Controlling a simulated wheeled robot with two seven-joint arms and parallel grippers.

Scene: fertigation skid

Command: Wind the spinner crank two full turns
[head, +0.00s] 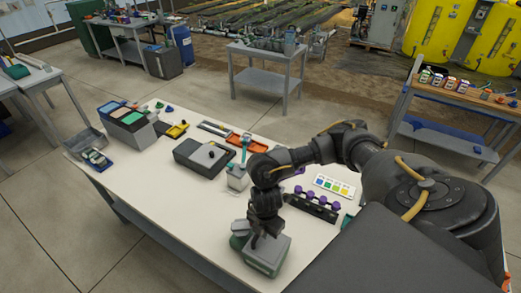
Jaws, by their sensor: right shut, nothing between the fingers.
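My right arm reaches in from the right, and its dark gripper (263,240) points down over a grey box with a green base (268,262) at the table's near edge. The fingers are shut with nothing between them. A rounded grey-green part (238,241) sits just left of this box, partly behind the gripper. I cannot tell for sure whether this is the spinner, and I cannot make out a crank handle; the gripper covers part of it. Whether the fingertips touch the box is unclear. My left gripper is not in view.
The white table (190,222) has clear room at its front left. A black rack with purple-capped bottles (312,204), a colour chart (335,186), a dark case (202,156) and an orange tray (248,143) stand beyond the gripper.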

